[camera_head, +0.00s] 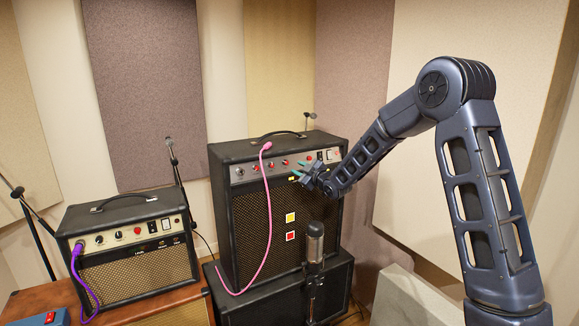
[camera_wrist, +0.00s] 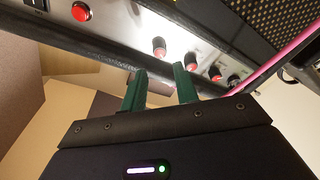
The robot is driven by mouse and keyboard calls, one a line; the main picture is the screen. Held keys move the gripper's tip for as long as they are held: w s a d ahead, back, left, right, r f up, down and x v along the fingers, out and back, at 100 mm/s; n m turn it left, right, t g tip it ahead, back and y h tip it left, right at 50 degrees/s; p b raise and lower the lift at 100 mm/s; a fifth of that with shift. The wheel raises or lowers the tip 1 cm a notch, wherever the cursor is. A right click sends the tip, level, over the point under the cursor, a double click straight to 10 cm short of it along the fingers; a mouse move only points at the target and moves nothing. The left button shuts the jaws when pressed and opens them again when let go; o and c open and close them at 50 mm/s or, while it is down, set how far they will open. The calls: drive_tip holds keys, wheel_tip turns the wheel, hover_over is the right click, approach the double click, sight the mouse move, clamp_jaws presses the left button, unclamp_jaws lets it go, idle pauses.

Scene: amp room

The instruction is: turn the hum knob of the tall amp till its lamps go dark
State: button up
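The tall amp (camera_head: 225,215) stands at the centre, black with a silver control panel (camera_head: 257,170) and a brown grille. In the wrist view its panel (camera_wrist: 125,22) shows a row of red-capped knobs and a glowing red round lamp (camera_wrist: 81,12). My gripper (camera_head: 299,173) is in front of the right half of this panel. In the wrist view my gripper (camera_wrist: 160,72) is open and empty, its green fingers apart. One red-capped knob (camera_wrist: 159,46) lies just beyond the gap between the fingertips. I cannot read which knob is the hum knob.
A pink cable (camera_head: 267,215) hangs down the amp's front; it also shows at right in the wrist view (camera_wrist: 290,48). A microphone (camera_head: 315,242) stands before the grille, below my gripper. A small amp (camera_head: 135,275) with a purple cable (camera_head: 84,280) sits at left.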

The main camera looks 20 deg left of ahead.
sight(287, 163)
drive_tip(key=x, duration=0.7)
drive_tip(key=shift+d, duration=0.1)
clamp_jaws()
